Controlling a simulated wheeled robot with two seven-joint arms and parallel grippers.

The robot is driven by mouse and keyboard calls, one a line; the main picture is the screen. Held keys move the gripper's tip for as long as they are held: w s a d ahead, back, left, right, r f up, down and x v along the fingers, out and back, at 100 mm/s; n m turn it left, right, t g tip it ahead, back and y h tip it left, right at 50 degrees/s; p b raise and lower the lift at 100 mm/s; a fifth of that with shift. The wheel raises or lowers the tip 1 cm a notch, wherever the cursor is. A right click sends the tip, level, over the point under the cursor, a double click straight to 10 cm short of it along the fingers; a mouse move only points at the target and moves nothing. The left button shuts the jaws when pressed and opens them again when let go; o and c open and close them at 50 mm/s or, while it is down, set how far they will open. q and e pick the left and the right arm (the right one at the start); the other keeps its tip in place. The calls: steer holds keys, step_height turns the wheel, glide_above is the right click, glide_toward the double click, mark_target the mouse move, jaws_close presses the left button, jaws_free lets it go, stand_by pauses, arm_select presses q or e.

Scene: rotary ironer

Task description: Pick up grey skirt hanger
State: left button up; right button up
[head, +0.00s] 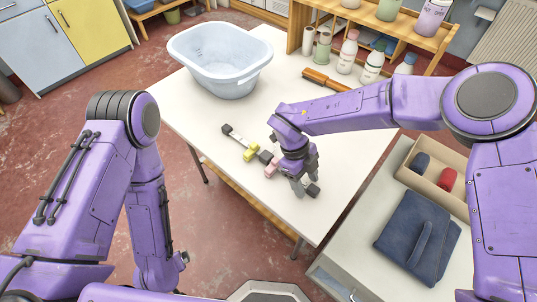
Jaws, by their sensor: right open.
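On the white table, a thin pale bar with dark grey clip-like ends (227,129) lies at a slant. It looks like the grey skirt hanger. A yellow piece (250,154) and a pink piece (270,171) lie close beside its near end, so their outlines run together. My right gripper (303,187) points down at the table just right of the pink piece, with its jaws open. A small dark grey piece (313,190) shows at its fingertips; I cannot tell which hanger it belongs to. My left arm hangs at the left, its gripper out of sight.
A pale blue basin (222,85) stands at the table's back left. An orange-brown item (325,80) and several bottles lie or stand at the back by a wooden shelf (440,45). Right, a lower surface holds a tan box (407,178) and folded navy cloth (405,240).

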jaws_close()
steer(key=shift+r, duration=0.1)
step_height(320, 180, up, 10)
stand_by(0.4)
